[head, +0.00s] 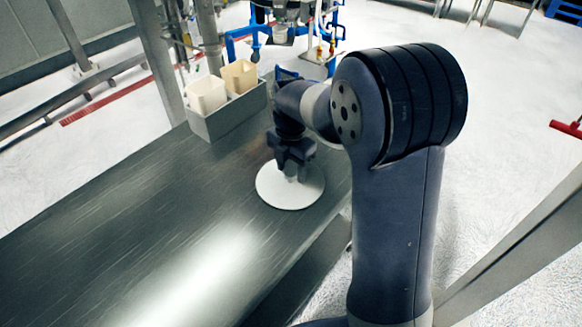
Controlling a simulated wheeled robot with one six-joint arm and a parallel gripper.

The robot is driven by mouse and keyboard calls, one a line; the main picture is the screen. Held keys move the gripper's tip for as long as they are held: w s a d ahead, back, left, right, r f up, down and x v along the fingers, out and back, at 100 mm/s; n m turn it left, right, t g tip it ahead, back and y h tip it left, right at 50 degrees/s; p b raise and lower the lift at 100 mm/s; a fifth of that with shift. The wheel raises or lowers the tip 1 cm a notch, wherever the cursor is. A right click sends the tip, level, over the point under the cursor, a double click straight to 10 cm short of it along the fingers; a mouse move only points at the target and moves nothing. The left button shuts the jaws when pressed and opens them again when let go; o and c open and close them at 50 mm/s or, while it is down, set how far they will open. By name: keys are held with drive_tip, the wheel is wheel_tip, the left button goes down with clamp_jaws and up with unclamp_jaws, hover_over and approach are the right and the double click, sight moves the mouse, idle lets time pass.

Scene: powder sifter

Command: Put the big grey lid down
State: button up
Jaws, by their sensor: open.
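The big lid (291,194) is a round, pale grey, almost white disc. It appears to lie flat on the grey metal table (150,225), close to the table's right edge. My gripper (291,174) is directly above the lid's middle, pointing down. It is open, with its fingers around or close beside a small knob at the lid's centre. The knob and fingertips are small and partly hidden, so I cannot tell whether they touch.
A grey open box (228,117) stands at the table's far end, holding a white container (206,94) and a cream container (239,76). Metal posts (155,55) rise behind. A blue-framed machine (300,30) stands beyond. The table's left and near parts are bare.

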sight(291, 172)
wheel_tip(291, 172, up, 12)
idle(0.4)
drive_tip(key=shift+f, duration=0.1)
wheel_tip(291, 172, down, 12)
drive_tip(key=shift+f, duration=0.25)
wheel_tip(291, 172, up, 3)
drive_tip(key=shift+f, duration=0.1)
drive_tip(key=shift+r, duration=0.7)
